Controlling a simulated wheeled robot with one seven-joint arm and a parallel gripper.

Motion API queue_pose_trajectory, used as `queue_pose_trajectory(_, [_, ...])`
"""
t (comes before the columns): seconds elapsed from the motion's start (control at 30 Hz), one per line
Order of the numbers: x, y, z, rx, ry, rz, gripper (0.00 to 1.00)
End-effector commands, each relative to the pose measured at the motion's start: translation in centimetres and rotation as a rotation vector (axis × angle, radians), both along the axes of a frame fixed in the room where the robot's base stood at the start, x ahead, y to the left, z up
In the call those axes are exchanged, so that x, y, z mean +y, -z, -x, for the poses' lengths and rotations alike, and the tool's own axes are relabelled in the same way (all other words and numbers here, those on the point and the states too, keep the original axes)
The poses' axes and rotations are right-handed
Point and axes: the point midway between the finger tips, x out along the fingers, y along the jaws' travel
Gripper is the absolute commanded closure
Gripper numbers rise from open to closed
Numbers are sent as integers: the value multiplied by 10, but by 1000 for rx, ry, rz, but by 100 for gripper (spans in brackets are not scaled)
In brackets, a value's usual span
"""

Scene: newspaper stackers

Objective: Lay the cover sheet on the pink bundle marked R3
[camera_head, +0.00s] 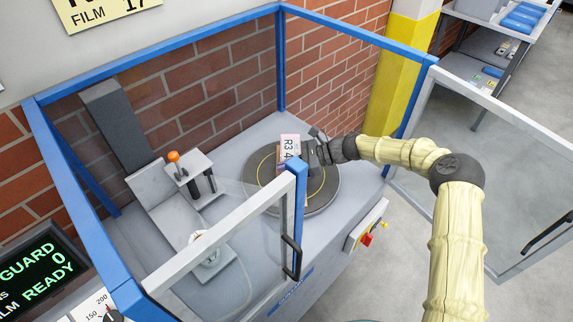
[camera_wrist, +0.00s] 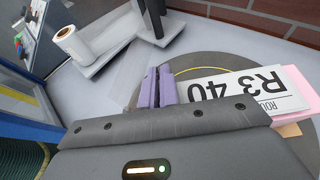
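The pink bundle (camera_wrist: 296,82) lies on the dark round turntable (camera_head: 325,200). In the wrist view, its pink edge shows at the right, beside and under a white sheet (camera_wrist: 215,82) printed with R3 40. The white sheet lies flat over it, and the lettering also shows in the head view (camera_head: 289,146). My gripper (camera_head: 308,155) is low at the bundle's right side in the head view. In the wrist view, its purple fingers (camera_wrist: 158,86) are close together near the sheet's left edge. I see nothing clearly between them. The gripper body hides the near part of the sheet.
A blue frame (camera_head: 160,48) with clear panels surrounds the turntable. An open clear door (camera_head: 480,150) hangs on the right. A control box (camera_head: 365,225) is in front.

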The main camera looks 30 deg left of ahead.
Motion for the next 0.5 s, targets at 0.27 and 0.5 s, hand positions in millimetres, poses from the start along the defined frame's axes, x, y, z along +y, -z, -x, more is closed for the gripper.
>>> queue_pose_trajectory(0.27, [0,5,0,0,0,0,100])
queue_pose_trajectory(0.5, [0,9,0,0,0,0,100])
